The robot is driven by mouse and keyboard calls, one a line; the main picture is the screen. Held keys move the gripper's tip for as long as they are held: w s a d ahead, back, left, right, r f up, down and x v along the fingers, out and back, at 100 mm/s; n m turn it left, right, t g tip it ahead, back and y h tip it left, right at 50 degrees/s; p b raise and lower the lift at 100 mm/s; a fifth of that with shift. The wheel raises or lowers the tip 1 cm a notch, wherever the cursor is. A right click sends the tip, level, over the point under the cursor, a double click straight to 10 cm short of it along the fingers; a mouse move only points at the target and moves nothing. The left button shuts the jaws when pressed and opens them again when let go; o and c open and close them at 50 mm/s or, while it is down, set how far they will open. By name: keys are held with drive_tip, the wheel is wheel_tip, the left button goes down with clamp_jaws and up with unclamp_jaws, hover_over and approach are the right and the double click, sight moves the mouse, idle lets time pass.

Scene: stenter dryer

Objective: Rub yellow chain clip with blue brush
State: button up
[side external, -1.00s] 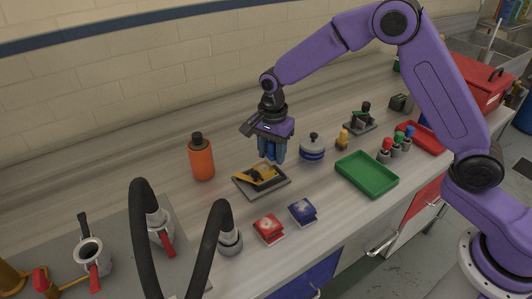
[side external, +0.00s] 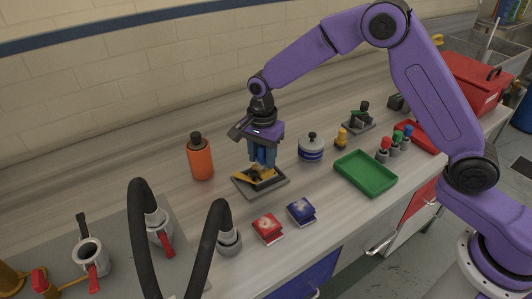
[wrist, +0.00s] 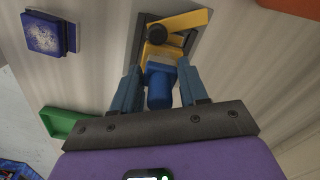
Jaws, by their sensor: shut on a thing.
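The yellow chain clip (side external: 248,178) lies on a dark square plate (side external: 280,188) on the counter. In the wrist view the clip (wrist: 186,20) shows as yellow bars with a dark round knob. My gripper (side external: 263,162) is right above the clip, pointing down. It is shut on the blue brush (wrist: 160,88), whose rounded blue handle sits between the fingers. The brush's far end overlaps the clip in the wrist view; I cannot tell whether it touches.
An orange bottle (side external: 201,160) stands left of the plate. A blue-and-white pot (side external: 311,150) and a small yellow item (side external: 341,138) stand to the right, with a green tray (side external: 366,173) beyond. Red (side external: 268,228) and blue (side external: 301,211) sponge-like blocks lie in front. Black hoses (side external: 205,245) rise in the foreground.

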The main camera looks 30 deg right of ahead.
drive_tip(key=shift+a+f, duration=0.1)
drive_tip(key=shift+a, duration=1.25)
drive_tip(key=shift+w, duration=0.15)
drive_tip(key=shift+d+f, duration=0.2)
drive_tip(key=shift+d, duration=2.85)
drive_tip(key=shift+a+f, duration=0.15)
drive_tip(key=shift+a, duration=2.9)
wheel_tip(320, 180, up, 6)
drive_tip(key=shift+r, duration=1.55)
